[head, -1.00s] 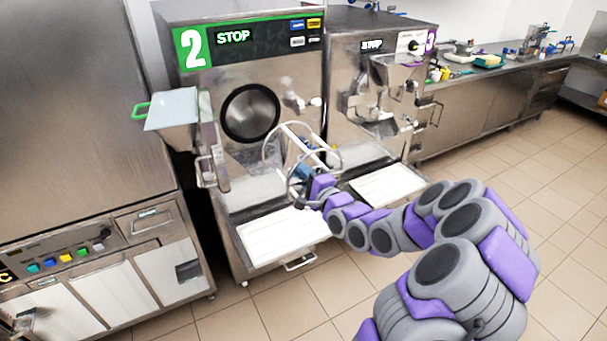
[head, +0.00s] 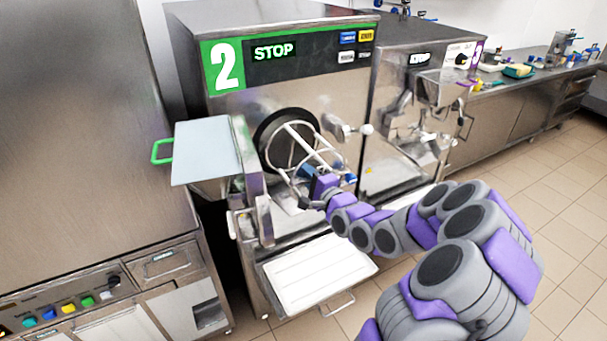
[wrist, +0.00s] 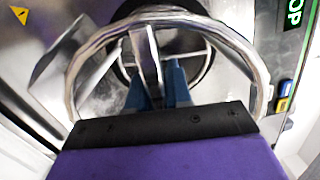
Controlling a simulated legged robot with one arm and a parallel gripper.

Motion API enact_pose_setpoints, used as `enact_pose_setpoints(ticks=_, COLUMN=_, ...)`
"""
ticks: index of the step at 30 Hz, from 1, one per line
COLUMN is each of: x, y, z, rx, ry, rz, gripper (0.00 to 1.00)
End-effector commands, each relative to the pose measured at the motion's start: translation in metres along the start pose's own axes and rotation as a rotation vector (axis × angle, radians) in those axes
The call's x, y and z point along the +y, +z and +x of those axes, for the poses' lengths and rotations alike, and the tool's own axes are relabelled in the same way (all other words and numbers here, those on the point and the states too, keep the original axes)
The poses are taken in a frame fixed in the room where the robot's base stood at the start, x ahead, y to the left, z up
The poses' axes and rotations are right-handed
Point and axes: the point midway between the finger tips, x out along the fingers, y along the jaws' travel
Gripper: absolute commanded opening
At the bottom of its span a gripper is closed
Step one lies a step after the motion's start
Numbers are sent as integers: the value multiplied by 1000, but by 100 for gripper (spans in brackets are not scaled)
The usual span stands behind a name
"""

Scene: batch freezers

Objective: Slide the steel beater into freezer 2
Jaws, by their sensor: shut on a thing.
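Freezer 2 (head: 228,110) stands ahead with a green "2" label and a STOP display. My gripper (head: 315,178) is shut on the steel beater (head: 291,140), a wire frame of rings and bars. The beater's far ring overlaps the opening in the head view; whether it is inside is unclear. In the wrist view the beater's near ring (wrist: 152,16) arches around the blue fingers (wrist: 160,85), with the dark opening behind.
A white drip tray (head: 318,272) juts out below the opening. Freezer 3 (head: 415,100) stands close on the right. A steel cabinet with coloured buttons (head: 66,313) is at the left. The tiled floor at the right is clear.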

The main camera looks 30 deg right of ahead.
Motion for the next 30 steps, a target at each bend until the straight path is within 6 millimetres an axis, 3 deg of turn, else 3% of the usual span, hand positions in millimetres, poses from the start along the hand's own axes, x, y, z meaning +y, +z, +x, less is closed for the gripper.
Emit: enact_pose_setpoints(ticks=30, x=3, y=-4, z=50, rx=-1, ry=1, rz=0, gripper=0)
